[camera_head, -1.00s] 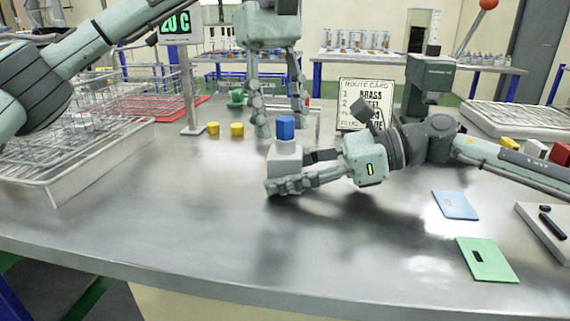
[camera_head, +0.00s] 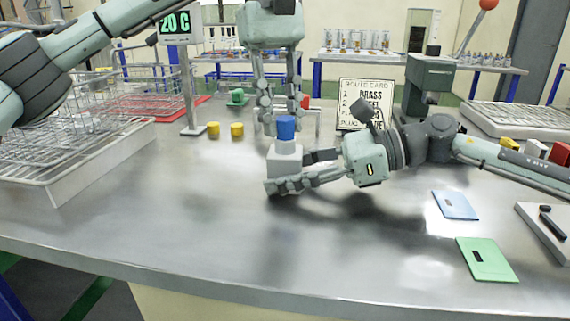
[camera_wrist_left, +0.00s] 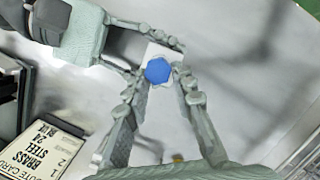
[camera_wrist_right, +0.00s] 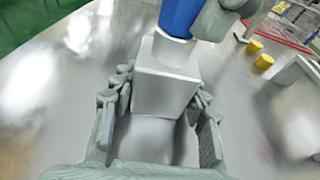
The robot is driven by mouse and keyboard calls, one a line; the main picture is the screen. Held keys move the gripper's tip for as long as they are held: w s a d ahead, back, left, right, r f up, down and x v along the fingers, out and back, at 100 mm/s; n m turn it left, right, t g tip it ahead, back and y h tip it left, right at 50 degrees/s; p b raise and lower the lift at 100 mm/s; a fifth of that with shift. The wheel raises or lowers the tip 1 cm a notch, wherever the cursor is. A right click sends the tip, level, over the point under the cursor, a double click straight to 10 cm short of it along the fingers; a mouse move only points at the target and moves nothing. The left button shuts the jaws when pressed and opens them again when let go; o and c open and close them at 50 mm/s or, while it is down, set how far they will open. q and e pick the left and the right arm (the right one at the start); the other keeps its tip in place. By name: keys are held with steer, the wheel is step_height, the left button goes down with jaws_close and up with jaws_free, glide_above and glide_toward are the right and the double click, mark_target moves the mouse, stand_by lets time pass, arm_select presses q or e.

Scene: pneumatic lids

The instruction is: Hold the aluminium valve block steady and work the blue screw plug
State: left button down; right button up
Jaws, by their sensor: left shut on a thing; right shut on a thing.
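The aluminium valve block (camera_head: 285,161) is a pale cube that stands upright on the steel bench. The blue screw plug (camera_head: 286,128) stands in a light collar on its top. My right gripper (camera_head: 284,174) is shut on the block from the right side; the right wrist view shows the block (camera_wrist_right: 165,88) between its fingers. My left gripper (camera_head: 283,122) points down from above and is shut on the plug. The left wrist view shows the plug's hexagonal top (camera_wrist_left: 158,70) between the left fingertips. The plug's thread is hidden.
Two yellow caps (camera_head: 237,129) stand left of the block. A route card (camera_head: 366,103) stands behind it. Wire baskets (camera_head: 75,150) fill the left side. A blue card (camera_head: 455,205) and a green card (camera_head: 487,260) lie at right. The bench front is clear.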

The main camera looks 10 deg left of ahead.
arm_select(q)
steer(key=n, duration=0.3)
steer(key=shift+s+a+n+t+h, duration=0.15)
steer(key=shift+s+n+t+h, duration=0.05)
steer(key=shift+n+t+h, duration=0.1)
steer(key=n, duration=0.3)
steer(key=shift+s+t, duration=0.15)
steer(key=shift+t, duration=0.25)
steer(key=shift+n, duration=0.3)
steer(key=shift+a+n, duration=0.1)
steer(key=shift+n, duration=0.3)
steer(key=n, duration=0.1)
steer(key=n+t, duration=0.1)
steer(key=n, duration=0.1)
steer(key=shift+s, duration=0.25)
steer(key=n+t, duration=0.1)
steer(key=n, duration=0.3)
steer(key=shift+s, duration=0.2)
